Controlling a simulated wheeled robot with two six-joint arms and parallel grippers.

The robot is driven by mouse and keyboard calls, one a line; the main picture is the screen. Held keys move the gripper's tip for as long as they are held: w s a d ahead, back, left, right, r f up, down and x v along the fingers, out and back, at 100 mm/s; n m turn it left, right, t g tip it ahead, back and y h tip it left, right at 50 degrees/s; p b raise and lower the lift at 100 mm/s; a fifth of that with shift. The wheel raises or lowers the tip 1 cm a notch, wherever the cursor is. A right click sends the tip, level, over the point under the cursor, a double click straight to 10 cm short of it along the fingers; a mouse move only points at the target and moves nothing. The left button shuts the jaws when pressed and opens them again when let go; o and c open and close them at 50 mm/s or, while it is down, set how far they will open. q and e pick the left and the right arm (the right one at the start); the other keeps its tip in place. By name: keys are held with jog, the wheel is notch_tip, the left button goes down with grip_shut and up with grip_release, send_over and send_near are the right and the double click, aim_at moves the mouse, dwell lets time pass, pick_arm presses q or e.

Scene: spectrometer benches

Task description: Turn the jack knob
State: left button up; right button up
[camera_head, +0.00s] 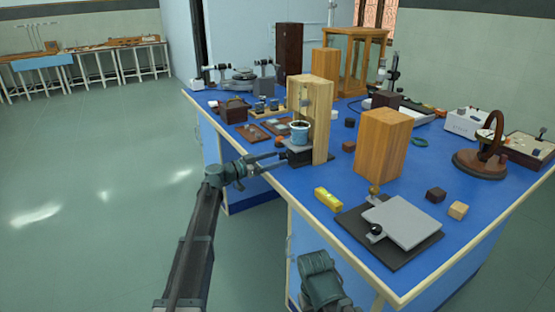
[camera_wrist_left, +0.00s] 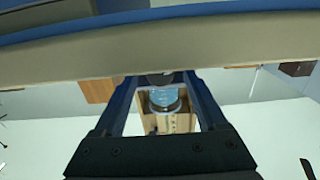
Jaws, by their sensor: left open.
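A small jack (camera_head: 296,155) with a dark base and grey top plate stands near the left edge of the blue bench, in front of an upright wooden frame (camera_head: 322,115). A blue cup (camera_head: 299,133) sits on it and also shows in the left wrist view (camera_wrist_left: 163,100). My left gripper (camera_head: 283,160) reaches in from the left at the jack's height. In the left wrist view its two fingers (camera_wrist_left: 160,78) are apart, with a dark round knob (camera_wrist_left: 159,79) between their tips. I cannot tell whether they touch it.
A wooden block (camera_head: 382,143) stands right of the jack. A yellow block (camera_head: 327,199) and a grey plate on a dark base (camera_head: 403,221) lie nearer. Dark trays (camera_head: 253,134) lie left of the jack. The bench edge (camera_head: 262,187) runs below my left arm.

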pick_arm(q)
jog(key=shift+w+d, duration=0.35)
jog(key=shift+d, duration=0.1)
grip_shut()
